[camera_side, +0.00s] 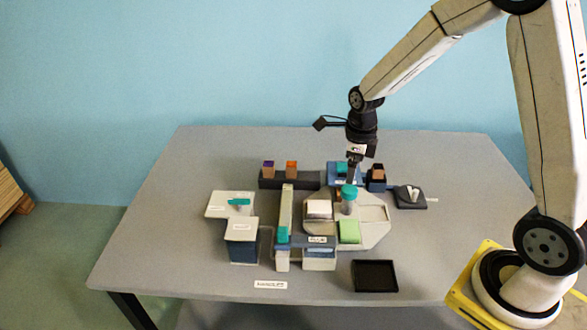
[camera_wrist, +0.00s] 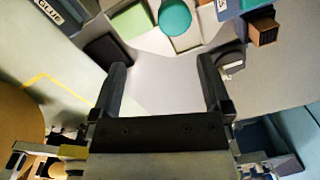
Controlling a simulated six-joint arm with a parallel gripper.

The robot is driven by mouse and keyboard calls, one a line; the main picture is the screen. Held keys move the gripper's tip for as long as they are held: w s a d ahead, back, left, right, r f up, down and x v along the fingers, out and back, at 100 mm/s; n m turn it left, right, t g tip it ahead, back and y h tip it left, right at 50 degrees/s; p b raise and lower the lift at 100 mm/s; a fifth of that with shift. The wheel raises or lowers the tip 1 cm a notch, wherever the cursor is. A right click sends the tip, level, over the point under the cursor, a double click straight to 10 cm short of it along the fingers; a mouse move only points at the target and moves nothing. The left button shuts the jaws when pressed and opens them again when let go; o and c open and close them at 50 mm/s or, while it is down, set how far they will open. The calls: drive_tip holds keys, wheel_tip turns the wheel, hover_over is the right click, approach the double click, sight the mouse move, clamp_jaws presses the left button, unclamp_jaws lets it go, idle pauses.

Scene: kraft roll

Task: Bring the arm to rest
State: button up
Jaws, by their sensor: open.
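My gripper (camera_side: 353,174) hangs pointing down over the back right part of the grouped items on the table. In the wrist view my gripper (camera_wrist: 162,75) has its two dark fingers spread wide, with only bare grey surface between them. It is open and empty. In the side view its tips come close in the picture to a jar with a teal lid (camera_side: 348,192); I cannot tell whether they touch. In the wrist view the teal lid (camera_wrist: 174,17) lies beyond the fingertips, apart from them.
The grey table (camera_side: 150,235) carries a pale octagonal board (camera_side: 376,232) with a green block (camera_side: 349,232). A black tray (camera_side: 375,276) lies in front. Dark holders with small blocks (camera_side: 291,167) stand behind. The table's left side and far right are clear.

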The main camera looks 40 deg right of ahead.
drive_tip(key=s+a+r+n+t, duration=0.1)
drive_tip(key=s+a+n, duration=0.2)
drive_tip(key=n, duration=1.2)
drive_tip(key=s+a+r+n+t, duration=0.1)
drive_tip(key=s+a+n, duration=0.3)
drive_tip(key=s+n, duration=0.4)
drive_tip(key=n, duration=0.7)
drive_tip(key=shift+a+r+n, duration=0.15)
drive_tip(key=shift+a+n, duration=0.1)
drive_tip(key=shift+n, duration=0.05)
